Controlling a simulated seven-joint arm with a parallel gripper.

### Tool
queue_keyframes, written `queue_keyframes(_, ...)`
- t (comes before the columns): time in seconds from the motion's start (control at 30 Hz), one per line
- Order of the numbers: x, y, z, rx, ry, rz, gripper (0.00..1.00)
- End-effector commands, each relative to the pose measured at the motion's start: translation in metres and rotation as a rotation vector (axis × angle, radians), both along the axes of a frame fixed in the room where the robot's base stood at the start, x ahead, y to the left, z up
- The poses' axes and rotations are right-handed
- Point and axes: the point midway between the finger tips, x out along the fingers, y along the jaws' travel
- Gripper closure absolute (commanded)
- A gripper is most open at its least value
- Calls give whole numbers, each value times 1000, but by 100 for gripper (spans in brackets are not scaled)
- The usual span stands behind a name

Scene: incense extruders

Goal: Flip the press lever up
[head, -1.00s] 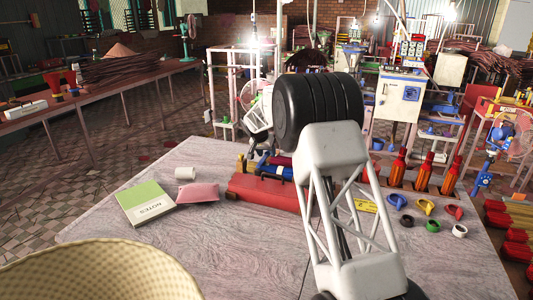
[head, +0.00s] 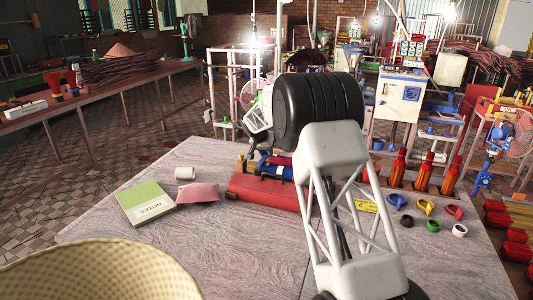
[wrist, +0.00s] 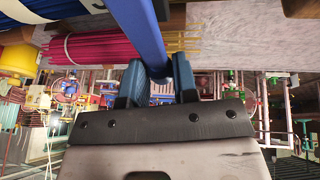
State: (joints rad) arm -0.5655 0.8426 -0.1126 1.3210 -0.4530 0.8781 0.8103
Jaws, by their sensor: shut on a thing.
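In the wrist view a long blue bar (wrist: 145,35), which looks like the press lever, runs down from the top edge between my gripper's fingers. My gripper (wrist: 160,82) has its two blue-grey fingers shut on this bar, one on each side. In the head view my white wrist (head: 259,112) is tilted down behind my black arm joint, at the far edge of the table. The fingers are small there, and my arm hides much of the press area. Blue parts (head: 279,172) show just below the gripper.
A pink packet (head: 198,193), green notebook (head: 145,202) and white roll (head: 185,173) lie left. Coloured rings and red bottles (head: 423,178) stand right. Magenta sticks (wrist: 95,47) show close by in the wrist view.

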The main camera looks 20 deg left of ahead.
Motion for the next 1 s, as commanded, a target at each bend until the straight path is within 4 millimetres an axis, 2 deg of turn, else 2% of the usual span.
queue_keyframes(0.37, -4, 0, 12, -1, -97, 0, 100)
queue_keyframes(1.0, -21, 0, 46, -1, -422, 2, 100)
